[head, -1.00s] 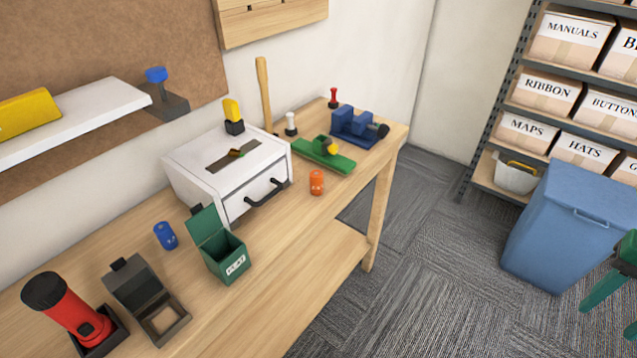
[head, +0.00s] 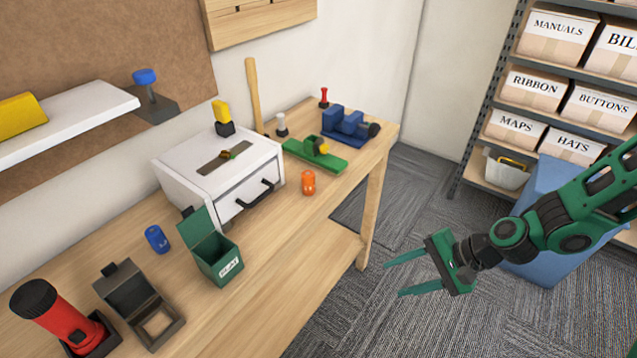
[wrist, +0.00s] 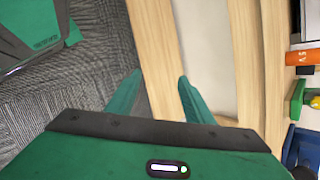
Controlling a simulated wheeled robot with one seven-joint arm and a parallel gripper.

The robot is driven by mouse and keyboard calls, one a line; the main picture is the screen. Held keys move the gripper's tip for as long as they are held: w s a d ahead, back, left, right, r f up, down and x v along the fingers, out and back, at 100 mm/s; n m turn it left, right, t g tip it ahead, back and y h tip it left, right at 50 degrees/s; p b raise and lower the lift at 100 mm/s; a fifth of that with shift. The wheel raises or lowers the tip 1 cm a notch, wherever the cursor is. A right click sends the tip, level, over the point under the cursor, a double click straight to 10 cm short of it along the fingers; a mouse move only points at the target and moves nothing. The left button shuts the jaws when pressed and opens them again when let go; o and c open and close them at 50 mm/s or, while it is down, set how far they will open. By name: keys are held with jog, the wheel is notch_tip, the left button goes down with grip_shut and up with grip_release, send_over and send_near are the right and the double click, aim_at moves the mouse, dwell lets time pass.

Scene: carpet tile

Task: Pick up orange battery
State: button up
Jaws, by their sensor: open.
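The orange battery (head: 309,183) stands upright on the wooden workbench (head: 290,235), near its front edge and right of the white drawer box. In the wrist view the orange battery (wrist: 302,58) shows at the right edge, partly cut off. My gripper (head: 388,279) is open and empty, in front of the bench over the carpet, to the right of the battery and apart from it. In the wrist view the two green fingers (wrist: 157,85) are spread with nothing between them.
A white drawer box (head: 220,170), a green open bin (head: 217,258) and a blue battery (head: 157,239) stand left of the orange battery. A green plane-like tool (head: 315,155) and a blue vise (head: 348,127) are behind it. A blue bin (head: 545,185) stands on the floor.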

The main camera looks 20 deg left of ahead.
jog(key=a+r+m+y, duration=0.1)
jog(key=a+m+y, duration=0.1)
jog(key=a, duration=0.4)
jog(key=m+t+y, duration=0.6)
jog(key=m+t, duration=0.2)
jog(key=m, duration=0.6)
send_near(309, 178)
jog(key=w+f, duration=0.1)
jog(key=f, duration=0.1)
jog(key=x, duration=0.5)
jog(key=shift+w+a+r, duration=0.1)
jog(key=shift+w+r, duration=0.05)
jog(key=shift+w, duration=0.15)
jog(key=shift+s+x, duration=0.2)
jog(key=shift+x, duration=2.45)
jog(key=shift+a+r, duration=0.1)
jog(key=shift+r, duration=0.1)
grip_shut()
jog(key=shift+r, duration=0.1)
